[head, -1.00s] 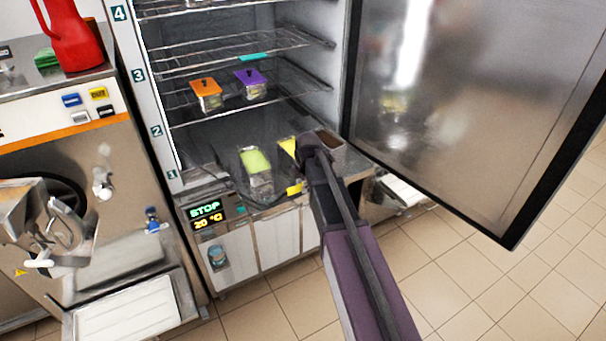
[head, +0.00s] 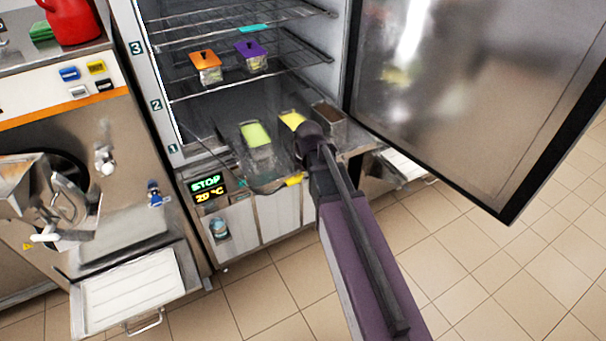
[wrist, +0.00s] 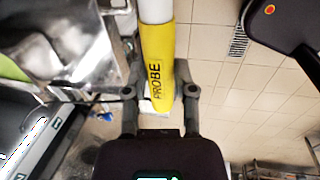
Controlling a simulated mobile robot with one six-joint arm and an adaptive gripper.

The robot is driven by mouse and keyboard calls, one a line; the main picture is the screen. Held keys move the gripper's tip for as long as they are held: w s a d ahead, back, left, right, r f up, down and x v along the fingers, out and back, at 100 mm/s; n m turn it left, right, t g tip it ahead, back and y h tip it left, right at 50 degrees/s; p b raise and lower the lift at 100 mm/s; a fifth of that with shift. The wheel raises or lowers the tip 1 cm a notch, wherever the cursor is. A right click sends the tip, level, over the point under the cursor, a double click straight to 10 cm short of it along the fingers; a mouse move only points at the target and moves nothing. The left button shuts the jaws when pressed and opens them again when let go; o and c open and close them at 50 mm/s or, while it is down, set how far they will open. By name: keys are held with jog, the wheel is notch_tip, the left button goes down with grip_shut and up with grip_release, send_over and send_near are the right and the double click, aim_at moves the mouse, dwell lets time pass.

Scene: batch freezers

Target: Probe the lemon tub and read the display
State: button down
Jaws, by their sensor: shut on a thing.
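My gripper (wrist: 162,92) is shut on the yellow probe (wrist: 158,62), whose handle reads PROBE; its far end runs out of the wrist view. In the head view the probe's yellow handle (head: 293,180) shows beside my arm, in front of the cabinet's floor edge; its tip cannot be made out. The lemon tub (head: 291,119), with a yellow top surface, stands on the cabinet floor just behind my gripper (head: 312,145). My arm hides its lower part. The display (head: 208,188) below reads STOP and about 20 °C.
A green-topped tub (head: 256,135) stands left of the lemon tub, a brown one (head: 328,112) right. Orange-lidded (head: 205,62) and purple-lidded (head: 251,52) tubs sit on a shelf above. The open cabinet door (head: 455,105) stands right. A batch freezer (head: 100,215) stands left.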

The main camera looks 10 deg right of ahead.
jog(key=shift+f, duration=0.1)
jog(key=shift+f+b, duration=1.1)
jog(key=shift+b, duration=0.1)
jog(key=shift+a, duration=0.15)
